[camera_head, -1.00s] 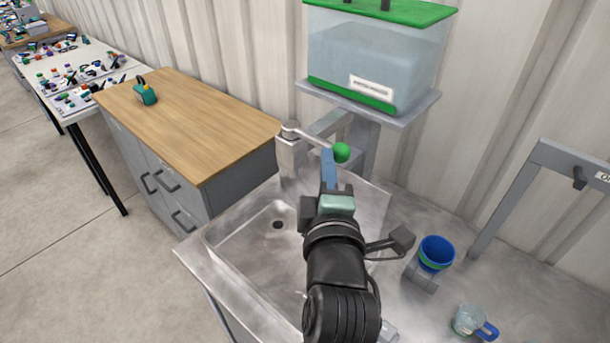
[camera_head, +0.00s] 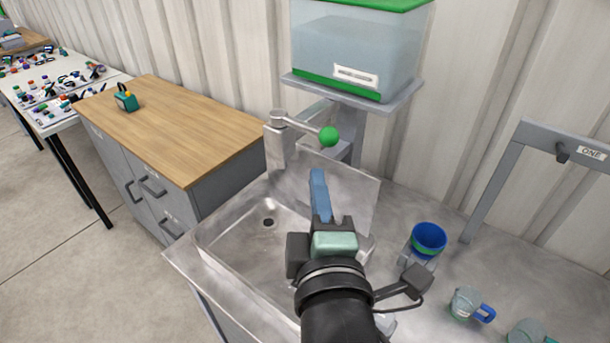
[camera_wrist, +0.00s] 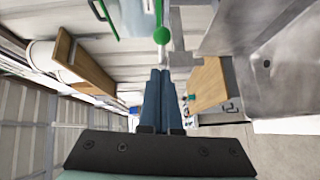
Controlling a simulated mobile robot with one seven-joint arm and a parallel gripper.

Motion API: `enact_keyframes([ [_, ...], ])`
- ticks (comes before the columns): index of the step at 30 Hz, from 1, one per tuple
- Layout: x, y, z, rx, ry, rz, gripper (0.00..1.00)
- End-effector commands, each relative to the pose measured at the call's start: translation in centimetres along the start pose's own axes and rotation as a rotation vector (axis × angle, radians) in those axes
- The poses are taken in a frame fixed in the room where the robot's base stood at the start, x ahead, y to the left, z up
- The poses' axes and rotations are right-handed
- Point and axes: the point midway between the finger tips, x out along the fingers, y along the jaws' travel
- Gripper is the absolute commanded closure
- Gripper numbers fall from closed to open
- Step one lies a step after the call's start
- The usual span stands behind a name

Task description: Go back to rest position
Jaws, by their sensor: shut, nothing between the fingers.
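My gripper (camera_head: 318,188) is over the steel sink (camera_head: 228,262) in the head view, its blue fingers pointing toward the wall. In the wrist view my gripper (camera_wrist: 160,75) has its two blue fingers side by side and together, with nothing between them. A tap with a green ball on its lever (camera_head: 329,137) stands at the back of the sink, beyond the fingertips. The green ball also shows in the wrist view (camera_wrist: 162,36), past the fingertips and apart from them.
A water tank (camera_head: 356,50) stands on a grey shelf (camera_head: 400,100) behind the sink. A wooden-topped cabinet (camera_head: 185,125) is on the left. A blue cup (camera_head: 429,238), a clear mug with a blue handle (camera_head: 467,304) and a grey frame (camera_head: 492,190) are on the right.

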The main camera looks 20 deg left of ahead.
Motion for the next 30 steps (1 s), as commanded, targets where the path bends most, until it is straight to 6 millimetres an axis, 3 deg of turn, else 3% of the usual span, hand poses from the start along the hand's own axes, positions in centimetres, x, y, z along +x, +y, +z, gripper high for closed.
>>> enact_keyframes([
  [4,-1.6,-0.1,0.5,0.000,0.000,0.000,1.00],
  [10,-2.1,0.1,0.6,0.002,0.000,0.001,1.00],
  [14,-1.9,1.8,0.8,0.059,-0.012,0.041,1.00],
  [17,-1.8,5.0,1.4,0.178,-0.032,0.125,1.00],
  [23,-2.8,14.1,2.5,0.524,-0.015,0.382,1.00],
  [30,-6.5,24.4,2.6,0.924,0.167,0.684,1.00],
])
